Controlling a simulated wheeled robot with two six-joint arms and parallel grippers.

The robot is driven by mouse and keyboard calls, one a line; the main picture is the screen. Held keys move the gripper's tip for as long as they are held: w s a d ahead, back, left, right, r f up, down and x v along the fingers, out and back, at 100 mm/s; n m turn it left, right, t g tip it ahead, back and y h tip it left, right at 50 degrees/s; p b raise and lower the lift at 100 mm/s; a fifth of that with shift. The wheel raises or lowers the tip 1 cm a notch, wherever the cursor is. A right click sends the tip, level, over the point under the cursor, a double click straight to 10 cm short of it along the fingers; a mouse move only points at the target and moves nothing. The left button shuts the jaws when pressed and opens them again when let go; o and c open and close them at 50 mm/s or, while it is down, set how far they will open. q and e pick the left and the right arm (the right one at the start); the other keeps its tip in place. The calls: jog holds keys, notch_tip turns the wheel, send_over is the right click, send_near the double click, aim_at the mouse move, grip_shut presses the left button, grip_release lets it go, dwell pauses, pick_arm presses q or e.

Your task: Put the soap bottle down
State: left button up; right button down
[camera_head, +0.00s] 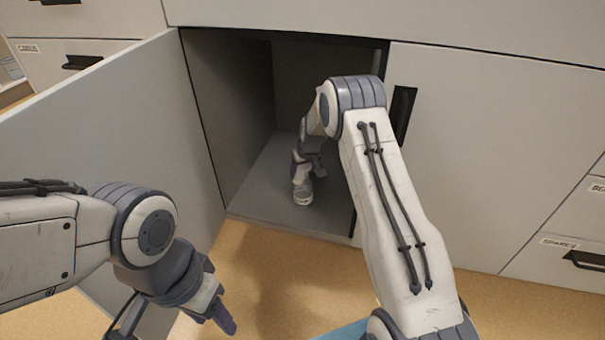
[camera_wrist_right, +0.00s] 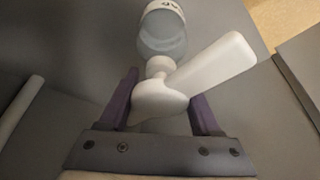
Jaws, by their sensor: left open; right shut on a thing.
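The soap bottle (camera_wrist_right: 163,32) has a clear bluish body with a partly visible label, and a white pump head (camera_wrist_right: 160,100) with a long spout. My right gripper (camera_wrist_right: 163,106) is shut on the pump head, its purple fingers on either side. In the head view my right arm reaches into the open cabinet (camera_head: 262,190); a small pale, grey-banded shape at its end, low over the cabinet floor, seems to be the bottle (camera_head: 302,193). I cannot tell whether it touches the floor. My left gripper (camera_head: 215,312) is open and empty outside the cabinet, at lower left.
The cabinet door (camera_head: 110,130) stands open on the left, near my left arm. The cabinet floor left of the bottle is bare. A closed door (camera_head: 490,150) with a dark handle is to the right. Drawers (camera_head: 575,262) are at far right. A blue thing shows at the bottom edge.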

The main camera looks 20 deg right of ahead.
jog(key=shift+c, duration=0.4)
grip_release()
jog(key=shift+r, duration=0.1)
jog(key=p+v, duration=0.6)
jog(key=v, duration=0.5)
jog(key=s+a+r+n+g+y, duration=0.1)
jog(key=s+a+r+n, duration=0.1)
jog(key=s+a+r, duration=0.6)
jog(key=s+a+r+n+g, duration=0.15)
jog(key=s+a+r, duration=0.35)
jog(key=s+a, duration=0.7)
jog(key=s+r+n+g, duration=0.2)
jog(key=s+n, duration=0.1)
jog(key=s, duration=1.9)
jog(key=shift+s, duration=0.25)
